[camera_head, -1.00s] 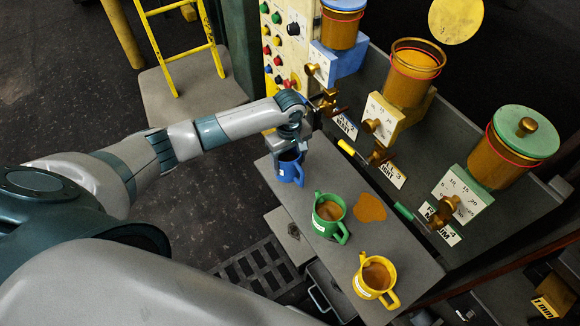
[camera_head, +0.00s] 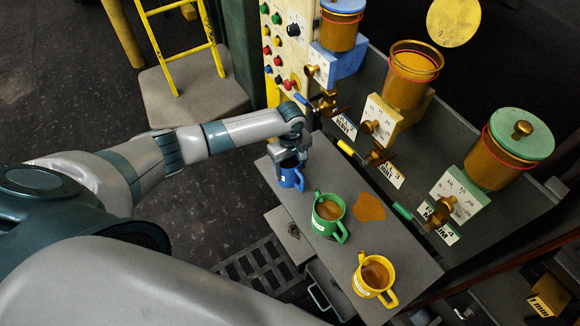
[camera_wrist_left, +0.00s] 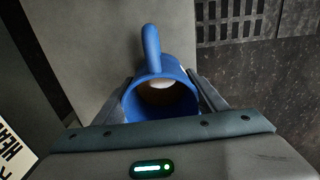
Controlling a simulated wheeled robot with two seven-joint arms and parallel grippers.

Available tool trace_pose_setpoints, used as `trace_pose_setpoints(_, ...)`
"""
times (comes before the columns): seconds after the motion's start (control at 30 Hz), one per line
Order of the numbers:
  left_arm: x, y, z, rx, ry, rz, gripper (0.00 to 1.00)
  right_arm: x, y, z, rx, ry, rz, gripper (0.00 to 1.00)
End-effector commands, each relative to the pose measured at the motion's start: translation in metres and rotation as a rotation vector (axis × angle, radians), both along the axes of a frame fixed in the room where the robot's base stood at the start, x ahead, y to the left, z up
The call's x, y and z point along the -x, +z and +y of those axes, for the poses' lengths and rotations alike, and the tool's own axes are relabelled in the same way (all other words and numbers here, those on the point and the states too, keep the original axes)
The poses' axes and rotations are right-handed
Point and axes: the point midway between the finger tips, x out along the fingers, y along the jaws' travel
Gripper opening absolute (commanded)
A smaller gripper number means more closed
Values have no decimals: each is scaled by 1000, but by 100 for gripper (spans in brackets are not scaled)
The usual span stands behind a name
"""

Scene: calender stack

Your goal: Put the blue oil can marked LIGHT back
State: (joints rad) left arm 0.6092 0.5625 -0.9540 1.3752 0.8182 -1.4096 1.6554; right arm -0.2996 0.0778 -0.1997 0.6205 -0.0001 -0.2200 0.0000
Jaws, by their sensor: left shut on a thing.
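The blue oil can (camera_head: 291,178) is a mug-shaped can with a side handle, upright at the far left end of the grey shelf. My left gripper (camera_head: 289,163) comes down over it from above and is shut on it. In the left wrist view the blue can (camera_wrist_left: 152,72) sits between the two fingers (camera_wrist_left: 165,100), its handle pointing away and its inside partly dark. I cannot tell whether its base touches the shelf. Its LIGHT marking is not readable. My right gripper is not in view.
A green can (camera_head: 318,224) and a yellow can (camera_head: 364,286) stand on the same shelf (camera_head: 285,205), beside a brown oil spill (camera_head: 369,207). Blue, yellow and green lubricators with brass taps line the machine behind. A floor grate (camera_head: 262,268) lies below.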

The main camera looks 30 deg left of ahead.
Motion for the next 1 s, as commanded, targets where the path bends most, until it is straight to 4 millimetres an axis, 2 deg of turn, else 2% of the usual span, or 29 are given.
trace_pose_setpoints(0.17,0,-2,0,1,1,0,24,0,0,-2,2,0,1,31)
trace_pose_setpoints(0.2,0,-2,0,1,1,1,70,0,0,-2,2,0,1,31)
trace_pose_setpoints(0.27,0,-2,0,0,1,0,84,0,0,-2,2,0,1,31)
trace_pose_setpoints(0.73,0,3,0,0,0,0,84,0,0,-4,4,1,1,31)
trace_pose_setpoints(0.87,-1,15,0,1,0,-1,84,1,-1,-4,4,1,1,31)
trace_pose_setpoints(1.0,-1,36,0,2,0,-3,84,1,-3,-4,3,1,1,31)
